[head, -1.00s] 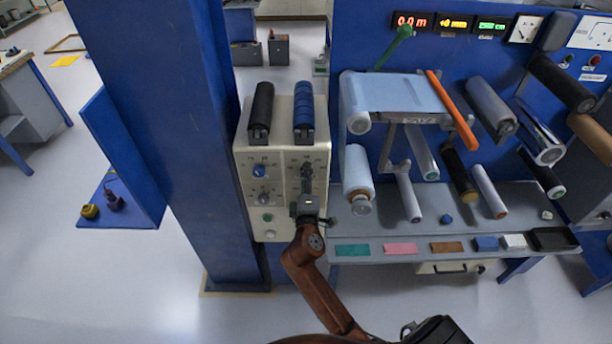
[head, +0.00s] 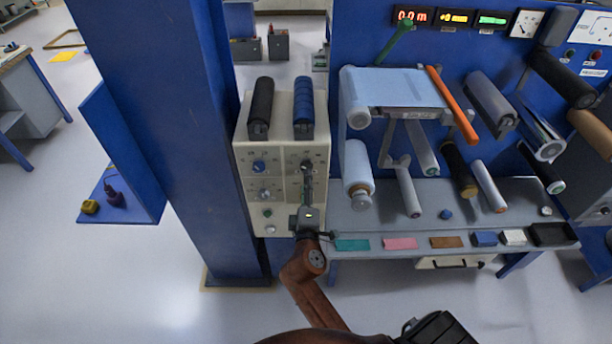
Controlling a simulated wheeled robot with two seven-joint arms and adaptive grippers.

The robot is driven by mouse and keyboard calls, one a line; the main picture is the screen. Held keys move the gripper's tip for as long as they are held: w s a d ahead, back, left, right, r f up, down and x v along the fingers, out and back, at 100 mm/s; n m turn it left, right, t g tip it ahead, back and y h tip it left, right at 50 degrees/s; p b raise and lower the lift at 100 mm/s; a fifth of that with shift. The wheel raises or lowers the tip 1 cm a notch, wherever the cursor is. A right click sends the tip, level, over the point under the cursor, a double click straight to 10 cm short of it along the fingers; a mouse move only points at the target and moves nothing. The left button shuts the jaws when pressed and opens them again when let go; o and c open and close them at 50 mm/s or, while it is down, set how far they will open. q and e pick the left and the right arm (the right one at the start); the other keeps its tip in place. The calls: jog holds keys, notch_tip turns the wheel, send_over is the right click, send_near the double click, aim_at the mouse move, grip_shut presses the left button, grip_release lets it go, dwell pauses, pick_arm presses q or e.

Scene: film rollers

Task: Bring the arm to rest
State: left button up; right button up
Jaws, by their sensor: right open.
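My right gripper (head: 307,188) is at the end of the brown arm that rises from the bottom edge. It is open, seen from behind and small, in front of the right half of the cream control box (head: 280,200). Its fingers overlap the area below the upper right knob (head: 307,166) in the picture. I see nothing held, and I cannot tell whether the fingers touch the box. The lower right part of the box front is hidden by the gripper and wrist. My left gripper is not in view.
A blue column (head: 170,150) stands left of the box. To the right is the grey machine table (head: 400,237) with coloured pieces along its front edge and several rollers above, among them an orange bar (head: 452,105). The floor (head: 130,290) at lower left is clear.

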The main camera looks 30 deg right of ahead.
jog(key=shift+s+a, duration=0.35)
jog(key=shift+s, duration=0.25)
jog(key=s+a+f+g+y, duration=0.1)
jog(key=a+f+g+y, duration=0.15)
jog(key=f, duration=1.55)
jog(key=a+f+g+y, duration=0.2)
jog(key=f+y, duration=0.1)
jog(key=f, duration=1.6)
jog(key=s+f+m+g+y, duration=0.1)
jog(key=s+f+g, duration=0.1)
jog(key=s+f, duration=0.65)
jog(key=s+f+m+g+y, duration=0.15)
jog(key=s+f, duration=0.35)
jog(key=f, duration=0.6)
jog(key=s+d+f+m+g, duration=0.1)
jog(key=s+f, duration=0.5)
jog(key=s, duration=0.7)
jog(key=s+d+f+m+g, duration=0.2)
jog(key=s+f, duration=0.4)
jog(key=s, duration=0.7)
jog(key=s+d+f+m+g+y, duration=0.1)
jog(key=s+f+m+g, duration=0.2)
jog(key=s, duration=1)
notch_tip(320, 180, down, 4)
jog(key=shift+d+r+g, duration=0.1)
jog(key=shift+d+g, duration=0.1)
jog(key=shift+g, duration=0.2)
